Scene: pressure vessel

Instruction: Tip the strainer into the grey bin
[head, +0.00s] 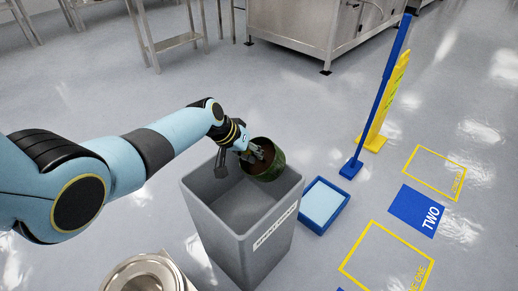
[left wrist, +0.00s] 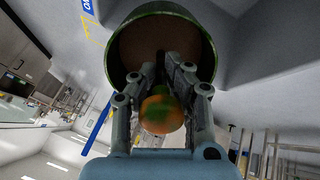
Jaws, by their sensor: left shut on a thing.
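The strainer (head: 275,168) is a dark green round cup with a brown inside, held tilted over the back right part of the grey bin (head: 262,262). My left gripper (head: 257,153) is shut on the strainer, its fingers reaching into the open mouth. In the left wrist view the strainer (left wrist: 125,55) shows its green rim and brown inside ahead of the fingers (left wrist: 162,68). A rounded orange and green thing (left wrist: 160,112) shows between the finger links; I cannot tell what it is. The bin stands upright with a white label. My right gripper is not in view.
A blue tray (head: 340,210) with a pale pad lies right of the bin. A blue post (head: 380,100) and a yellow floor sign (head: 388,105) stand behind it. A steel vessel (head: 145,275) is at the front. Floor markings (head: 420,210) lie right.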

